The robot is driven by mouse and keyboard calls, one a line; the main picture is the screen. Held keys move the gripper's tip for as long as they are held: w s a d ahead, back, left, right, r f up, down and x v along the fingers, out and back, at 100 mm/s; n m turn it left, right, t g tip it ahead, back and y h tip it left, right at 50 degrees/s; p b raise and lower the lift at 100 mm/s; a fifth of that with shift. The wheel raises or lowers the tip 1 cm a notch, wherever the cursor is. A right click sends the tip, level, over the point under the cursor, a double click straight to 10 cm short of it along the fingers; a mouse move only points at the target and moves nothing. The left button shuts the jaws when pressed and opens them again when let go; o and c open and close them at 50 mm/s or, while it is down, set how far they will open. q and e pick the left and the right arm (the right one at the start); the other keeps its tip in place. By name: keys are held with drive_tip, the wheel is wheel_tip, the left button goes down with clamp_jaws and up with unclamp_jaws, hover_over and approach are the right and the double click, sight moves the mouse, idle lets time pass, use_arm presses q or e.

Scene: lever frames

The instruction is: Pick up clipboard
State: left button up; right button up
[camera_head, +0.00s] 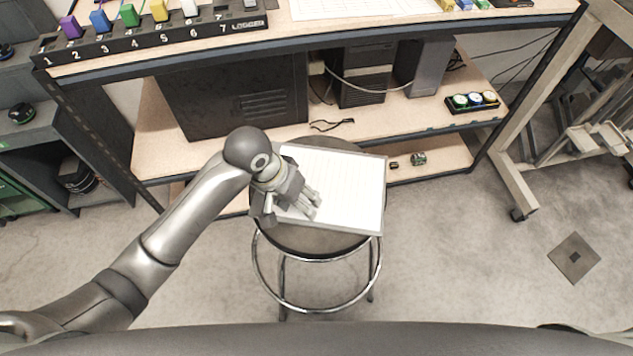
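The clipboard (345,188), with a white lined sheet, lies on or just over the round stool (310,240) and covers much of its seat. My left gripper (290,207) is at the clipboard's left side, with some fingers over the sheet and a darker part by the left edge. The gripper hides part of that edge, so I cannot tell whether it is gripping the board. My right gripper is not in view.
A workbench stands behind the stool, with a numbered strip of coloured tags (150,38) on top. Its lower shelf (385,126) holds dark equipment and a button box (472,101). A wheeled frame (520,180) stands at right. The floor right of the stool is mostly clear.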

use_arm(q)
drive_tip(key=w+a+r, duration=0.1)
drive_tip(key=w, duration=0.1)
drive_tip(key=w+a+r+y, duration=0.1)
drive_tip(key=w, duration=0.1)
drive_tip(key=w+a+r+n+y, duration=0.1)
drive_tip(key=w, duration=0.1)
drive_tip(key=shift+w+a+r+g, duration=0.1)
drive_tip(key=shift+w+r+g, duration=0.15)
drive_tip(key=shift+g, duration=0.15)
drive_tip(key=w+a+r+n+y, duration=0.1)
drive_tip(key=w+a+r+n, duration=0.1)
drive_tip(key=w+a+r, duration=0.2)
drive_tip(key=f, duration=0.5)
drive_tip(key=shift+w+a+f, duration=0.15)
drive_tip(key=shift+a+f, duration=0.05)
drive_tip(key=shift+s+f, duration=0.2)
drive_tip(key=shift+f, duration=2.55)
clamp_jaws()
